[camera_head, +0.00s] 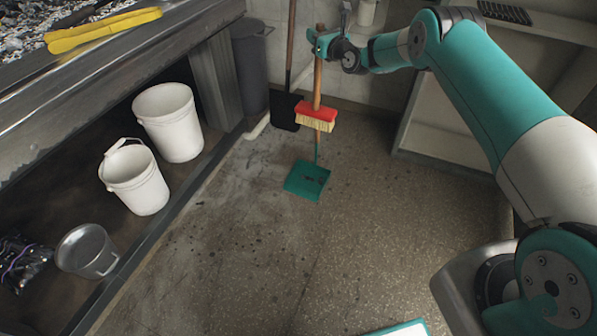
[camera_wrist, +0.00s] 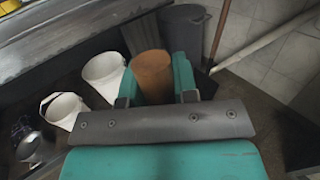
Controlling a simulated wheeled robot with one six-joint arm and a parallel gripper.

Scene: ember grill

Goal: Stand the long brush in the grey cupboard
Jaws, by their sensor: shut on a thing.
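The long brush has a red block with pale bristles (camera_head: 316,116) and a wooden handle (camera_head: 318,82). It hangs roughly upright, bristles down, and appears clear of the floor. My gripper (camera_head: 319,44) is shut on the upper part of the handle. In the wrist view the brown handle end (camera_wrist: 152,70) sits between the teal fingers of my gripper (camera_wrist: 156,85). A pale grey, open-fronted cupboard (camera_head: 442,137) stands to the right of the brush in the head view, partly hidden by my arm. The brush is outside it.
A teal dustpan-like tool (camera_head: 307,181) is on the floor below the brush. A black shovel (camera_head: 284,111) leans at the back wall by a dark bin (camera_head: 250,62). White buckets (camera_head: 168,122) stand under the grill counter at left. The middle floor is clear.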

